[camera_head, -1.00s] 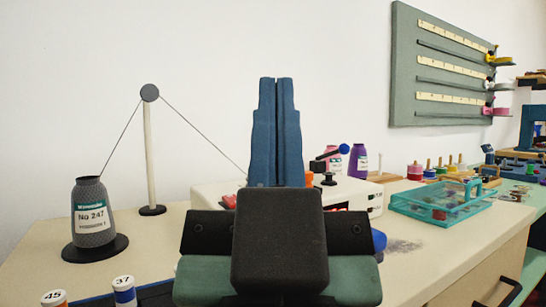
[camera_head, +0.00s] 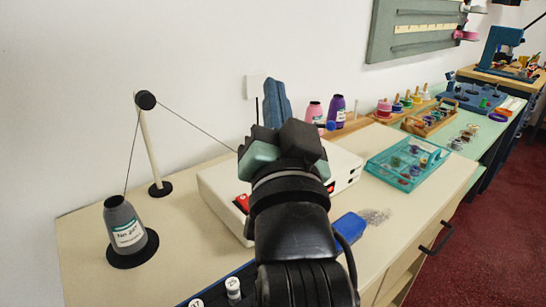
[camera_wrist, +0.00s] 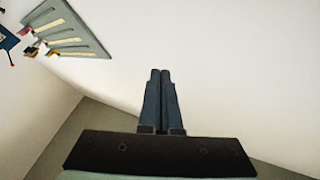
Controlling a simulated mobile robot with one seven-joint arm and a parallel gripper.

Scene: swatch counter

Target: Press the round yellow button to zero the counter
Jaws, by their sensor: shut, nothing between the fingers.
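A white box-shaped device (camera_head: 216,192) stands on the beige counter, partly hidden behind my arm. A red part (camera_head: 241,202) shows on its left side, and a small red part (camera_head: 330,187) shows at its right. I see no round yellow button in either current view; my arm covers the middle of the device. My gripper (camera_head: 274,84) has its blue fingers pressed together and empty, pointing up above the device. In the wrist view my gripper (camera_wrist: 161,72) is shut against a plain wall, with no device in sight.
A grey thread cone (camera_head: 122,230) and a thread post (camera_head: 149,145) stand at left. A teal clear-lidded box (camera_head: 378,168), pink bottle (camera_head: 314,113) and purple bottle (camera_head: 337,110) are at right. A blue object (camera_head: 349,226) lies near my arm. Bare counter (camera_head: 410,220) shows at right.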

